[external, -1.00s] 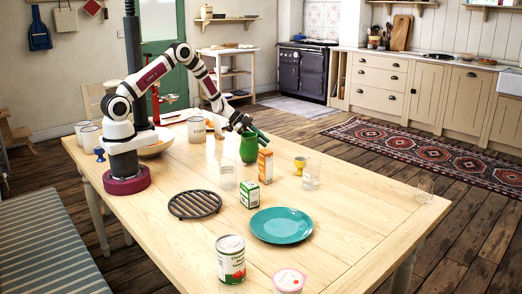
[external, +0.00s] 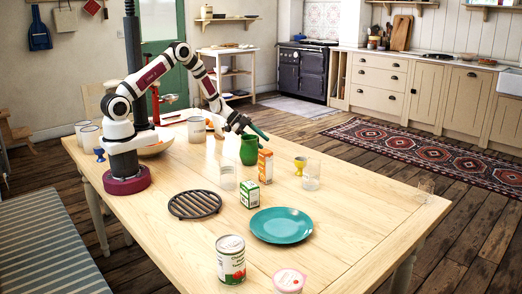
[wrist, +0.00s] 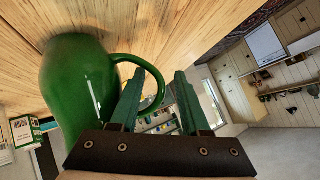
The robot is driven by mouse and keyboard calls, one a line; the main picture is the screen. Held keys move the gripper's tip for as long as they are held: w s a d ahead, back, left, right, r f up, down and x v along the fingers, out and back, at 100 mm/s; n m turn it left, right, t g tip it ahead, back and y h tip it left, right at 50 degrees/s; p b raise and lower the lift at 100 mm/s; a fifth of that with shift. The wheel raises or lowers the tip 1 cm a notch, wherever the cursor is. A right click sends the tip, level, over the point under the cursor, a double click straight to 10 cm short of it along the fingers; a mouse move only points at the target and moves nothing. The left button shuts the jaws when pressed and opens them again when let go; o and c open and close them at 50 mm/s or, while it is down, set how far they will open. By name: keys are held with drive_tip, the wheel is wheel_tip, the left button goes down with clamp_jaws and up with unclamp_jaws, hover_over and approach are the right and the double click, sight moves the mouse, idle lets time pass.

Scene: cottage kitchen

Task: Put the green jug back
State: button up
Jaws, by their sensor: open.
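The green jug (external: 248,151) stands on the wooden table, beyond the orange carton. In the wrist view the jug (wrist: 78,85) fills the left side, with its handle (wrist: 160,90) pointing towards my fingers. My gripper (external: 262,132) is at the jug's upper part in the external view. In the wrist view my gripper (wrist: 164,76) is open, with two green fingers apart. The left finger overlaps the handle loop, and the handle's outer curve shows between the fingers. I cannot tell whether the finger touches the handle.
The orange carton (external: 265,165) stands close beside the jug. A black trivet (external: 195,204), teal plate (external: 281,225) and tomato can (external: 231,259) are nearer the camera. The table's right part is mostly clear.

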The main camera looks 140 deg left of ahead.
drive_tip(key=v, duration=1.1)
